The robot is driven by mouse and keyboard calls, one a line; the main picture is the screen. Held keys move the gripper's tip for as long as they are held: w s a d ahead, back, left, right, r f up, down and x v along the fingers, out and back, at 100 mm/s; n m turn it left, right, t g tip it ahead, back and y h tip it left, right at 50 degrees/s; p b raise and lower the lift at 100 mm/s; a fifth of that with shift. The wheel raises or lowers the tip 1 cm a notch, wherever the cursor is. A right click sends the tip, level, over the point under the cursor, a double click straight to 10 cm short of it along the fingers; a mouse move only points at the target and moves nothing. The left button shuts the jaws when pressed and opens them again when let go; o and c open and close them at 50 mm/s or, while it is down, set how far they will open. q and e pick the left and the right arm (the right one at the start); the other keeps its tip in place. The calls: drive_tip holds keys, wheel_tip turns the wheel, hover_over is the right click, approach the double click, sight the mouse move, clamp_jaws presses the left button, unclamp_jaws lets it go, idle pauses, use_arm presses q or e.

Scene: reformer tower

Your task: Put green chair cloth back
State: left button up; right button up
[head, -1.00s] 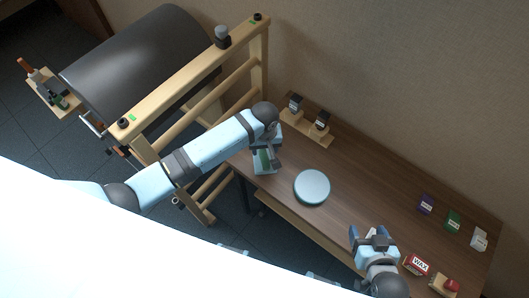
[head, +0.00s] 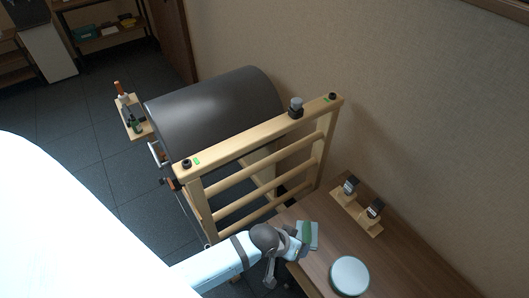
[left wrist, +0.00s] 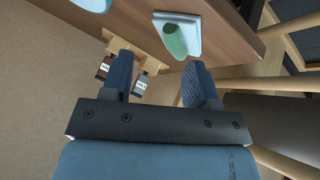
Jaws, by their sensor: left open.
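A green cloth (head: 306,231) lies on a pale, light-green pad (head: 314,241) at the near left corner of the wooden table. My left gripper (head: 297,248) is beside it at the table's edge, apart from it as far as I can tell. In the left wrist view my left gripper (left wrist: 158,72) is open with nothing between its fingers. The green cloth (left wrist: 175,40) and its pad (left wrist: 192,27) lie beyond the fingertips there. My right gripper is out of view.
A round pale blue cushion (head: 349,276) sits on the table (head: 400,262). A wooden ladder frame (head: 250,142) and a dark barrel (head: 215,108) stand to the left. A small shelf (head: 136,122) holds bottles.

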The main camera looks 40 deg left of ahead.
use_arm(q)
drive_tip(key=s+a+r+m+t, duration=0.2)
drive_tip(key=s+a+m+t, duration=0.1)
drive_tip(key=s, duration=0.5)
drive_tip(key=shift+a+r+m+t, duration=0.25)
drive_tip(key=shift+a+m+t, duration=0.05)
drive_tip(key=shift+a+t, duration=0.7)
drive_tip(key=r+p, duration=0.5)
drive_tip(key=shift+a+r, duration=0.1)
drive_tip(key=shift+a, duration=0.1)
